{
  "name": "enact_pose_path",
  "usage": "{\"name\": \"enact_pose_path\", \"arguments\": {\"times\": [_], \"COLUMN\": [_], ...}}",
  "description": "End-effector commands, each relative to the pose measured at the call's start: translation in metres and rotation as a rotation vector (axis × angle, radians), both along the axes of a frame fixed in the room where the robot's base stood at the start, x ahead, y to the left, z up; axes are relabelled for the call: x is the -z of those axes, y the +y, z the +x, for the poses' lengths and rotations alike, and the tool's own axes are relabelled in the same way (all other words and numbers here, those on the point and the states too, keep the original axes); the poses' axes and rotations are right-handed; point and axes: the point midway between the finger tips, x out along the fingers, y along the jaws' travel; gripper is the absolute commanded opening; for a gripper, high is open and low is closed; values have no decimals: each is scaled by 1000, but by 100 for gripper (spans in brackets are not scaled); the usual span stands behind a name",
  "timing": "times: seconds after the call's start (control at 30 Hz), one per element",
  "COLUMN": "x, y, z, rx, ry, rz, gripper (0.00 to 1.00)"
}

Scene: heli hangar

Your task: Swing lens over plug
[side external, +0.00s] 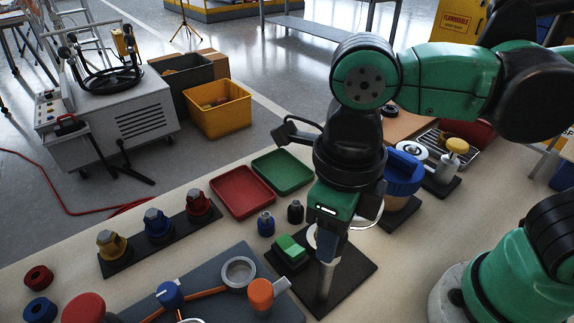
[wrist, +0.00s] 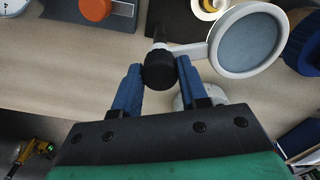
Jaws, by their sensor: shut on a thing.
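My gripper (side external: 330,240) is low over a black base plate (side external: 345,268), beside a grey post (side external: 325,280). In the wrist view its two blue fingers (wrist: 158,84) are shut on a black knob (wrist: 158,70). The knob joins by a short white arm to the lens (wrist: 248,42), a grey-blue disc in a white ring. In the side view only part of the lens ring (side external: 376,216) shows, right of my gripper. A pale round piece with a yellow centre (wrist: 209,7) lies just left of the lens; it may be the plug, but I cannot tell.
A green block (side external: 290,249) stands on the plate's left. A blue-capped container (side external: 404,172) is close on the right. Two small bottles (side external: 266,224) (side external: 295,212), red (side external: 242,192) and green (side external: 282,172) trays lie behind. An orange-knobbed panel (side external: 261,294) is front left.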

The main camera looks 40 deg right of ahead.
Motion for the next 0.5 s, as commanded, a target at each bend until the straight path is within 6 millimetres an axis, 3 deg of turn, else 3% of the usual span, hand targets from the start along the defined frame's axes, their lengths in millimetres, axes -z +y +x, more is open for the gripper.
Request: {"name": "enact_pose_path", "arguments": {"times": [0.5], "x": [0], "y": [0], "z": [0], "rx": [-142], "ry": [0], "rz": [0], "gripper": [0]}}
